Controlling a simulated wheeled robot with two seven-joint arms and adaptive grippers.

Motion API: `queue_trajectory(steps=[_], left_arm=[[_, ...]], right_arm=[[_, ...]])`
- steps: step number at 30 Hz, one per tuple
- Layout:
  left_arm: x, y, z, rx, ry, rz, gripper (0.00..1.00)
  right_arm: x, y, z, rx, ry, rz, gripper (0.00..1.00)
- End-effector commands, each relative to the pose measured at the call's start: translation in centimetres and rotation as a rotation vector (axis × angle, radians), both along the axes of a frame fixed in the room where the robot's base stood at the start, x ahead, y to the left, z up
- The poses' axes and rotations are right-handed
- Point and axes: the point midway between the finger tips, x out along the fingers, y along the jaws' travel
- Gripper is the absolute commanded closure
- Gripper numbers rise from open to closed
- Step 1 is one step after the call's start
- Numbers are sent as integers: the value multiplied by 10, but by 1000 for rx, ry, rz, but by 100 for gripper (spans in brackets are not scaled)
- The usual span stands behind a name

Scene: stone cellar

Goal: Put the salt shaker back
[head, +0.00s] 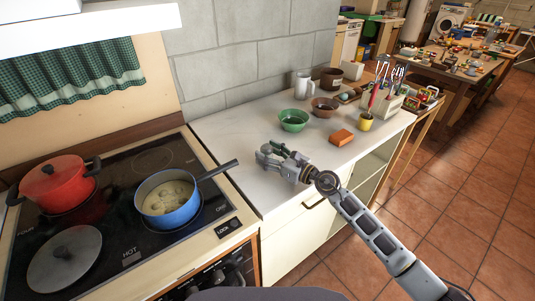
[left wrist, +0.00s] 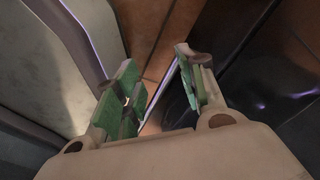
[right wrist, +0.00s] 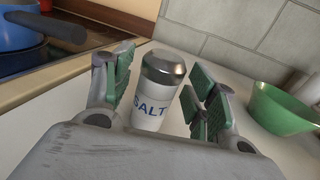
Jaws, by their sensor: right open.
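The salt shaker (right wrist: 153,95) is a white cylinder with a silver cap and "SALT" lettering. In the right wrist view it stands upright on the white counter, between the spread fingers of my right gripper (right wrist: 158,85). The fingers are open, with a gap visible on the right side. In the head view my right gripper (head: 270,153) is low over the counter near the stove, and I cannot make out the shaker there. My left gripper (left wrist: 156,86) shows only in its wrist view, open and empty above the tiled floor.
A blue pot (head: 168,199) with food stands on the stove, its handle pointing towards the counter. A red pot (head: 58,184) and a lid (head: 65,259) are further left.

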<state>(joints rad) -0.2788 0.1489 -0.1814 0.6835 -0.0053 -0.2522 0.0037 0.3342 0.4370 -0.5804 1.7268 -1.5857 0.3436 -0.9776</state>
Motion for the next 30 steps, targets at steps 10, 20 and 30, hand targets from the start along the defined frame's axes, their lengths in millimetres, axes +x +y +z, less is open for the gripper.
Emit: queue_trajectory(steps=[10, 20, 30], left_arm=[[5, -1, -3, -1, -4, 0, 60], [8, -14, -5, -13, -2, 4, 60], [33, -24, -3, -23, -25, 5, 60]], right_arm=[[-23, -28, -3, -2, 0, -1, 43], [-46, -57, -3, -2, 2, 0, 43], [-67, -82, -3, -1, 2, 0, 43]])
